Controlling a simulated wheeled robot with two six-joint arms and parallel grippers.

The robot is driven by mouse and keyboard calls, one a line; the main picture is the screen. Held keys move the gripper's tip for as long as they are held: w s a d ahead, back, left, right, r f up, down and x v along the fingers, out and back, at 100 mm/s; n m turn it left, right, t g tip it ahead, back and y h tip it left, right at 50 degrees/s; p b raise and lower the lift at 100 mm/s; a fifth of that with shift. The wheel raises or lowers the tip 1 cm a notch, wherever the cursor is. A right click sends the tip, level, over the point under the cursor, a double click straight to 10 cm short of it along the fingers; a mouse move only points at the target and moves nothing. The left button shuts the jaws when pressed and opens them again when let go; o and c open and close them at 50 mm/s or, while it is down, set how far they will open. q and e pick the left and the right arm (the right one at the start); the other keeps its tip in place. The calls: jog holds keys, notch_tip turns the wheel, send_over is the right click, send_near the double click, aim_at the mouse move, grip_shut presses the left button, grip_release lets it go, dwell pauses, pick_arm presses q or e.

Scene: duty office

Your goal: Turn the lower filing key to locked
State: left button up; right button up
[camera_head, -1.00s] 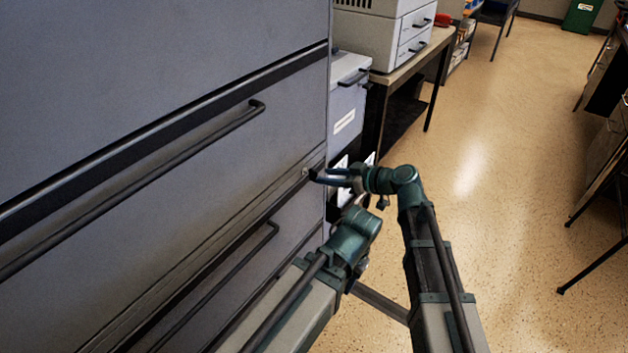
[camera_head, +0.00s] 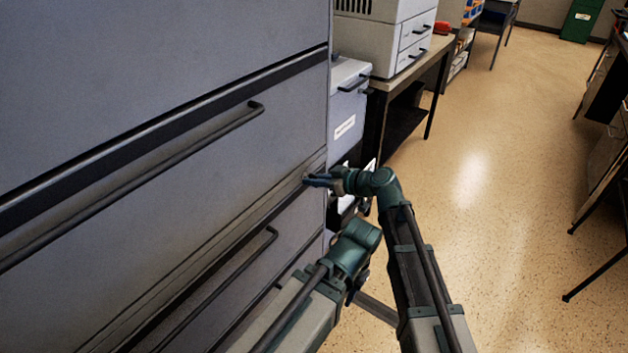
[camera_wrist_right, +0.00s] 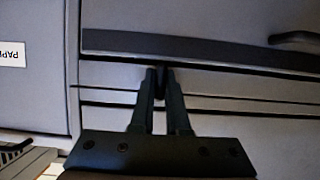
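The right gripper (camera_head: 308,180) has its fingertips at the seam between two drawer fronts of the grey filing cabinet (camera_head: 170,165), near its right edge. In the right wrist view the two fingers (camera_wrist_right: 160,76) stand close together, with a narrow gap. A small dark shape sits between the tips; it may be the key, but the fingers hide most of it. I cannot tell whether they grip it or which way it is turned. My left arm's teal joint (camera_head: 358,238) is lower down, in front of the cabinet; its fingers do not show.
Cabinet drawer handles (camera_head: 262,108) stick out above and below the right gripper. A smaller labelled cabinet (camera_head: 347,110) and a table (camera_head: 440,52) with a printer (camera_head: 385,38) stand behind. Open floor (camera_head: 490,190) lies to the right.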

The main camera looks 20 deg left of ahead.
grip_shut()
jog(key=shift+w, duration=0.1)
jog(key=shift+f+m+g+y+b, duration=0.15)
jog(key=shift+m+g+y+b, duration=0.25)
jog(key=shift+m+g, duration=0.55)
jog(key=m+b, duration=0.1)
jog(key=m, duration=0.1)
jog(key=m+g+y, duration=0.1)
jog(key=shift+w+d+f+m+g+b, duration=0.15)
jog(key=shift+m+g+b, duration=0.1)
jog(key=shift+m+b, duration=0.15)
jog(key=m+g+y+b, duration=0.1)
jog(key=m+y+b, duration=0.1)
jog(key=m+b, duration=0.1)
jog(key=shift+f+m, duration=0.1)
jog(key=shift+m, duration=0.35)
jog(key=shift+m+g+y+b, duration=0.6)
jog(key=shift+m+y+b, duration=0.1)
jog(key=shift+m+b, duration=0.95)
jog(key=shift+m, duration=0.35)
jog(key=o, duration=0.6)
grip_release()
